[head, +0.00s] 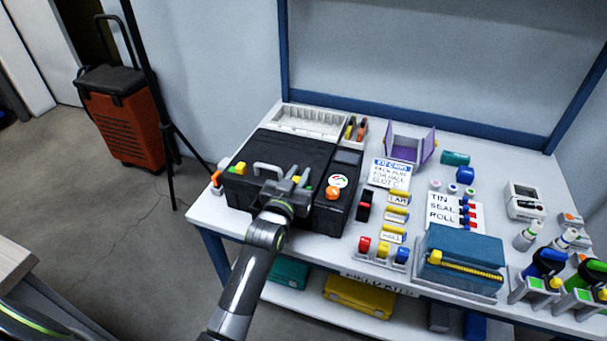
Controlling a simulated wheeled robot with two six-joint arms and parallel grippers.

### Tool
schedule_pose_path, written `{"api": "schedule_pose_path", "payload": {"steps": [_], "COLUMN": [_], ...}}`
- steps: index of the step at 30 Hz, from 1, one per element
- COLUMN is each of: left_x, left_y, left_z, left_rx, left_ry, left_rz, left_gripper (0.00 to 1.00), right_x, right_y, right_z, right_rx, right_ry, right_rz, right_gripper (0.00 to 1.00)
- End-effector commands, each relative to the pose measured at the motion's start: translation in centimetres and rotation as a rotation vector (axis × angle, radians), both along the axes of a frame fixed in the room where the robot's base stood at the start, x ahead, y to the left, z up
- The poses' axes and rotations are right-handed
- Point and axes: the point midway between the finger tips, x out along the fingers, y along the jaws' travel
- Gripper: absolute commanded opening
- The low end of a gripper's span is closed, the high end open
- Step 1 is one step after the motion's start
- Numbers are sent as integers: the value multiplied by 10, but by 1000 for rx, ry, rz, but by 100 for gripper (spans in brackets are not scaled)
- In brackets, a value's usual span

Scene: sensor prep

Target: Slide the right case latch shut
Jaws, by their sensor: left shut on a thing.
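A black case (272,145) with a grey handle (268,167) lies closed on the white table. A yellow latch knob (240,168) sits at the left of its front edge. My left gripper (290,187) is at the right part of the case front, shut on a small orange-yellow knob (296,179), which seems to be the right latch. The fingers hide most of this latch, so I cannot tell how far it has slid. My right gripper is not in view.
A dark unit with an orange knob (332,192) stands close to the right of my gripper. Behind the case is a white tray (305,121). Label cards, a teal box (460,250) and bottles crowd the table's right side. A black stand pole is at the left.

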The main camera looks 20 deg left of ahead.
Motion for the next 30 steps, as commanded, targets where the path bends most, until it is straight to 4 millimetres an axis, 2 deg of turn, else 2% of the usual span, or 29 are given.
{"api": "schedule_pose_path", "payload": {"steps": [9, 10, 15, 30], "left_x": [0, 0, 0, 0], "left_y": [3, 3, 3, 3], "left_z": [0, 0, 0, 1], "left_rx": [6, 6, 5, 7], "left_ry": [-2, -2, -2, -2], "left_rz": [1, 1, 1, 1], "left_gripper": [0, 21, 42, 42], "right_x": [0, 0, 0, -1], "right_y": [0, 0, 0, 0], "right_z": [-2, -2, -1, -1], "right_rx": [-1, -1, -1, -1], "right_ry": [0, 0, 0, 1], "right_rz": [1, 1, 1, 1], "right_gripper": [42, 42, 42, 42]}}
